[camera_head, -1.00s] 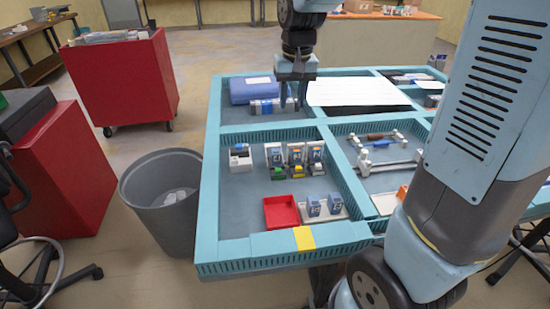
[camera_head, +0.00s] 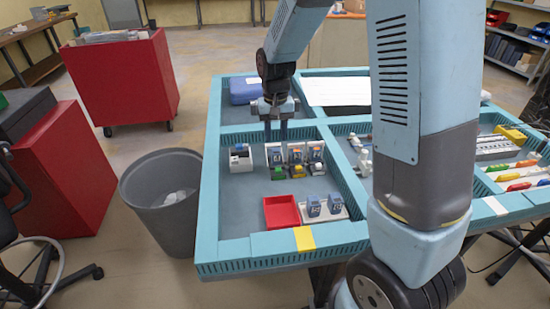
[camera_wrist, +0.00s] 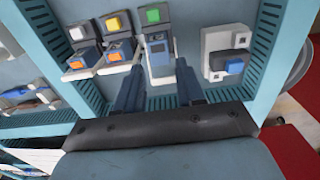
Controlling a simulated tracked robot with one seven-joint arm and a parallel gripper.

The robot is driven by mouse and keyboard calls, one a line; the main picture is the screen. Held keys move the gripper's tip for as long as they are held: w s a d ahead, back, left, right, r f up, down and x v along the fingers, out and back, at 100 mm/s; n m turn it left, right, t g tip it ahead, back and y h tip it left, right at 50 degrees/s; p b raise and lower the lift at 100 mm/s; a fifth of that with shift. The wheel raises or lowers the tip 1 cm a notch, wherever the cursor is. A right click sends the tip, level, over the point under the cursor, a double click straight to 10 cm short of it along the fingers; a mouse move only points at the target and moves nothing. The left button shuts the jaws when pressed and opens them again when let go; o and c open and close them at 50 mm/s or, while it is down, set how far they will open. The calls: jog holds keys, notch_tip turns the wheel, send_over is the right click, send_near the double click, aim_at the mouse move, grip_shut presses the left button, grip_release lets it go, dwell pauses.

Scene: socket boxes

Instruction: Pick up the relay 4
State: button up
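Three blue-and-white relay units stand in a row of sockets in the near left bin. The left one (camera_head: 276,158) has a green block in front; it also shows in the wrist view (camera_wrist: 156,42). Two grey-blue units (camera_head: 314,206) (camera_head: 336,203) stand on a white base. I cannot read which is relay 4. My gripper (camera_head: 275,136) is open above the far side of the left unit. In the wrist view its fingers (camera_wrist: 160,66) flank that unit's near end, with nothing gripped.
A white box with a blue top (camera_head: 240,157) stands left of the row. A red tray (camera_head: 282,211) lies in front. Teal bin walls (camera_head: 215,190) surround them. A grey bin (camera_head: 165,200) stands on the floor at the left. Bare floor of the bin lies at the front left.

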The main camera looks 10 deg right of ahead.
aim_at(276, 151)
jog(key=shift+w+d+f, duration=0.1)
jog(key=shift+f, duration=2.75)
grip_shut()
